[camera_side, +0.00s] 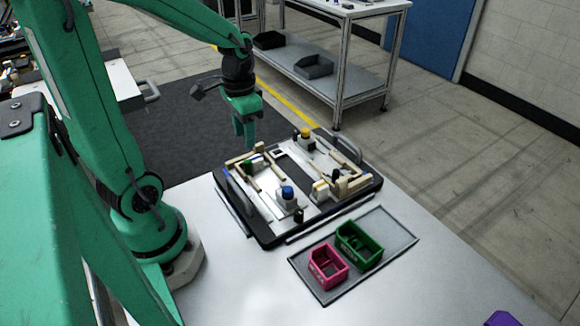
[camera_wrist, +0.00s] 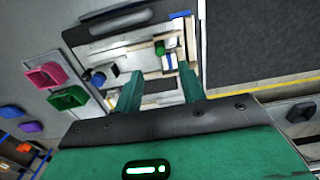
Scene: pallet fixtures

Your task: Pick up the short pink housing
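The short pink housing (camera_side: 328,267) is an open-topped box on a grey mat (camera_side: 398,228), at the mat's near left end. It also shows in the wrist view (camera_wrist: 45,76) at the left. A larger green housing (camera_side: 360,245) stands beside it, to its right. My gripper (camera_side: 245,138) points down above the far left of the pallet fixture (camera_side: 262,232), well away from the pink housing. In the wrist view its two fingers (camera_wrist: 160,88) are spread apart with nothing held between them.
The pallet fixture has a dark frame with raised handles and carries wooden bars, a blue-topped part (camera_side: 288,193) and a yellow-topped part (camera_side: 305,133). A purple object (camera_side: 503,318) sits at the lower right. White table is bare around the mat.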

